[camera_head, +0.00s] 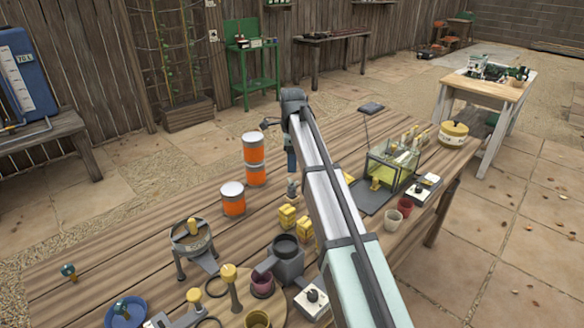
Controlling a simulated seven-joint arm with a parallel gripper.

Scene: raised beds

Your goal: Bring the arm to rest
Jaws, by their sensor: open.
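My arm reaches from the lower right up over the wooden table (130,225), bends at its far end and points down. My gripper (292,189) hangs below that bend, over the middle of the table, small and partly covered by my own arm. It is open, and I see nothing held in it. Two stacked orange and white cans (254,160) stand just left of it. A single orange can (232,200) stands nearer. Small yellow blocks (287,216) lie close below the gripper in the picture.
A glass tank (393,165) and small pots (393,220) stand right of my arm. A tripod pot (193,240), dark jug (286,258) and blue bowl (126,313) are in front. A yellow-lidded pot (453,133) is at the right end. The left tabletop is fairly clear.

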